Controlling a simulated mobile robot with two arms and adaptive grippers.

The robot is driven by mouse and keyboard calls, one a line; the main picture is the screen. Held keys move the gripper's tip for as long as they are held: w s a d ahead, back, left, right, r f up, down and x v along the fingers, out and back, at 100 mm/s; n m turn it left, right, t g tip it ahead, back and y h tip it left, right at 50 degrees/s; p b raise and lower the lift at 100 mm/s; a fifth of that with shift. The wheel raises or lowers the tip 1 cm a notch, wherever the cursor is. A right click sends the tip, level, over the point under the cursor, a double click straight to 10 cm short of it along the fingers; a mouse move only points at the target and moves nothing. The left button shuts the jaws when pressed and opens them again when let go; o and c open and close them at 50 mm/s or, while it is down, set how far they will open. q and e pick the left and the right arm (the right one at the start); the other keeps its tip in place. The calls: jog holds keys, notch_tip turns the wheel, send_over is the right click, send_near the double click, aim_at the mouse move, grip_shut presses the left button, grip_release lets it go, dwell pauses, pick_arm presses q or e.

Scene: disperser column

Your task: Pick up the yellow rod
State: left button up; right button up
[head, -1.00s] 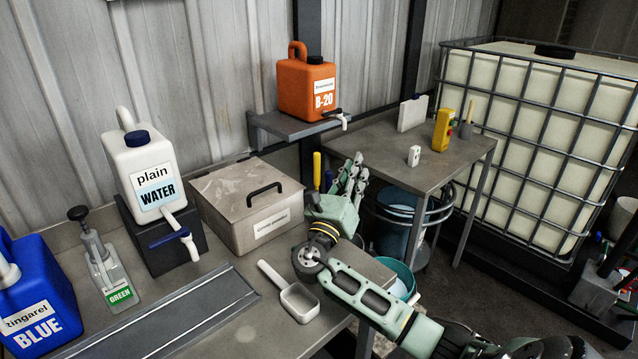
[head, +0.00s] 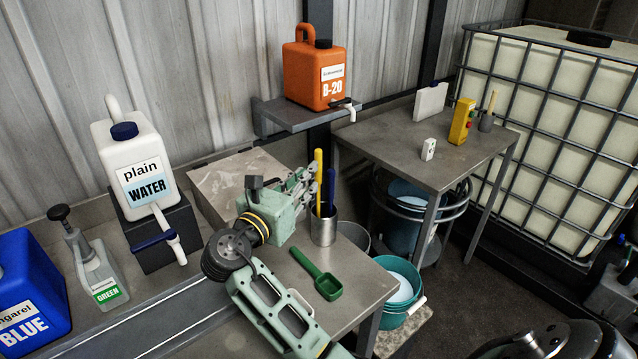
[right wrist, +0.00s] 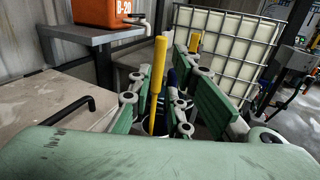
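The yellow rod (head: 318,181) stands upright in a metal cup (head: 323,231) on the workbench, beside a dark blue rod (head: 330,190). My right gripper (head: 308,184) is at the rods, just left of the yellow one in the head view. In the right wrist view the yellow rod (right wrist: 158,78) rises between the green fingers of my right gripper (right wrist: 165,92). The fingers are spread, with gaps showing beside the rod. I cannot tell whether any finger touches it. The cup is mostly hidden there. My left gripper is not in view.
A green scoop (head: 327,285) lies in front of the cup. A lidded box (head: 225,185) stands left of my gripper. The orange B-20 canister (head: 315,72) sits on a shelf (head: 285,115) above. Teal buckets (head: 402,312) stand beyond the bench edge.

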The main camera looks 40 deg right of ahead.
jog(key=p+x, duration=0.1)
jog(key=x, duration=0.4)
jog(key=shift+p, duration=0.35)
jog(key=shift+c, duration=0.3)
grip_shut()
